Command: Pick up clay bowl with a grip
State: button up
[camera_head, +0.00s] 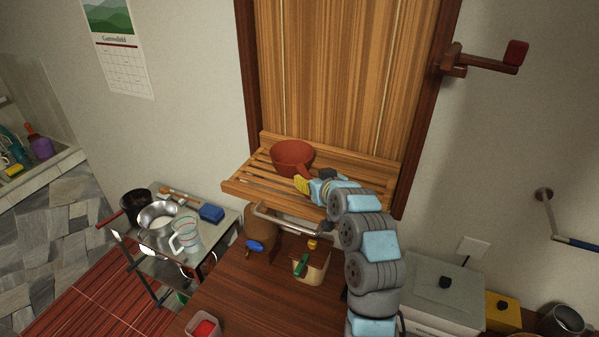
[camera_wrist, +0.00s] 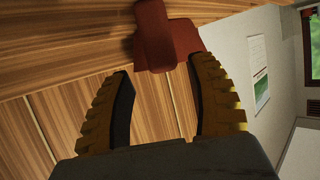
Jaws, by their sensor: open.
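The clay bowl (camera_head: 292,156) is reddish-brown with a stubby handle or grip (camera_head: 303,172) pointing toward my arm. It sits on a slatted wooden shelf in front of a wooden door. My gripper (camera_head: 301,184) has yellow fingers and is close to the near side of the bowl, by the grip. In the wrist view my gripper (camera_wrist: 162,85) is open, its two fingers spread. The reddish grip (camera_wrist: 154,35) shows just beyond the fingertips, roughly between them, with part of the bowl (camera_wrist: 188,40) behind it. I see nothing held between the fingers.
The slatted shelf (camera_head: 240,186) has a raised back board and free room left of the bowl. A metal rail (camera_head: 285,222) runs below it. A metal cart (camera_head: 215,238) with a pitcher and pots stands at left. A grey box (camera_head: 432,290) stands at lower right.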

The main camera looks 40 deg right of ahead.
aim_at(303, 174)
jog(key=shift+a+p+x, duration=0.15)
jog(key=shift+p+x, duration=0.25)
jog(key=shift+x, duration=0.55)
jog(key=shift+a+p+x, duration=0.2)
jog(key=shift+p+x, duration=0.2)
jog(key=shift+x, duration=1.55)
jog(key=shift+s, duration=0.1)
grip_shut()
